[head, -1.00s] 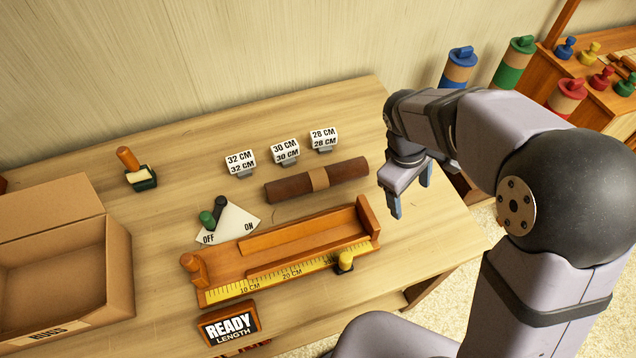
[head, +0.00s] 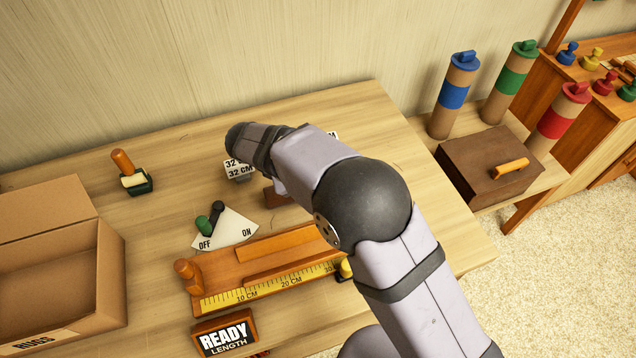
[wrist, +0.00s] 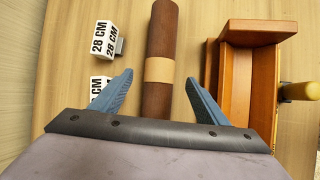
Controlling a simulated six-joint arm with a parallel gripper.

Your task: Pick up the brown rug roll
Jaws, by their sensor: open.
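The brown rug roll (wrist: 163,43) shows in the wrist view, a dark brown cylinder with a tan band around its middle. It lies on the wooden table. My gripper (wrist: 160,92) is open, with a blue finger on each side of the roll near the band. Gaps show between the fingers and the roll, and nothing is held. In the head view my arm hides the gripper and most of the roll; only a small end of the roll (head: 273,196) shows.
The wooden measuring tray (wrist: 258,27) lies just right of the roll in the wrist view, and the 28 CM marker (wrist: 104,38) stands left. An open cardboard box (head: 112,270) is at the head view's left. A READY LENGTH sign (head: 224,333) stands at the table's front.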

